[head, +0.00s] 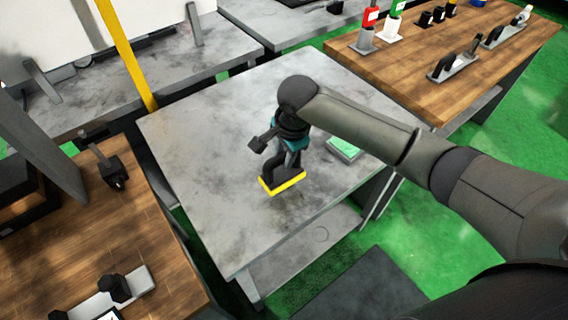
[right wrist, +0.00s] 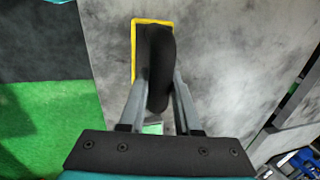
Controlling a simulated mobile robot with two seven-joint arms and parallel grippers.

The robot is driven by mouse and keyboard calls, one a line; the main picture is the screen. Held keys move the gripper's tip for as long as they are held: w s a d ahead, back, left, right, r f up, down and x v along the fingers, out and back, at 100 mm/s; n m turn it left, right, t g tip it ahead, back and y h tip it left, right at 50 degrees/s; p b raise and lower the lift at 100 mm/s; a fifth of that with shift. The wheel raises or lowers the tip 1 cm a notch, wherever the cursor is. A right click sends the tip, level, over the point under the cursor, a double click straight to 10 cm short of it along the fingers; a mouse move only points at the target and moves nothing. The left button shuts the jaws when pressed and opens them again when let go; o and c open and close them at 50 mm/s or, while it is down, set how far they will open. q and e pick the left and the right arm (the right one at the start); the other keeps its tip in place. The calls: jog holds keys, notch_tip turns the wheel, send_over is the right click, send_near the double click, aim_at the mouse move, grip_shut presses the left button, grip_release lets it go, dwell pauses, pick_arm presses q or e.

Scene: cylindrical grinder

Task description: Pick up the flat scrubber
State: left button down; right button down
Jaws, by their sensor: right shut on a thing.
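The flat scrubber (head: 283,182) has a black handle and a yellow-edged base. It is over the front middle of the grey table (head: 200,150). In the right wrist view the scrubber (right wrist: 155,62) lies between the two grey fingers. My right gripper (head: 291,160) points down from above and is shut on its black handle; the gripper also shows in the right wrist view (right wrist: 160,95). I cannot tell whether the base touches the tabletop or hangs just above it. My left gripper is in neither view.
A green-and-white block (head: 343,149) lies on the grey table, right of the gripper. Another wooden table (head: 90,240) is at the left. The grey tabletop left of the scrubber is clear.

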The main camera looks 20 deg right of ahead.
notch_tip(320, 180, up, 15)
jog(key=p, duration=0.2)
jog(key=shift+r, duration=0.15)
jog(key=c, duration=1.2)
grip_release()
grip_shut()
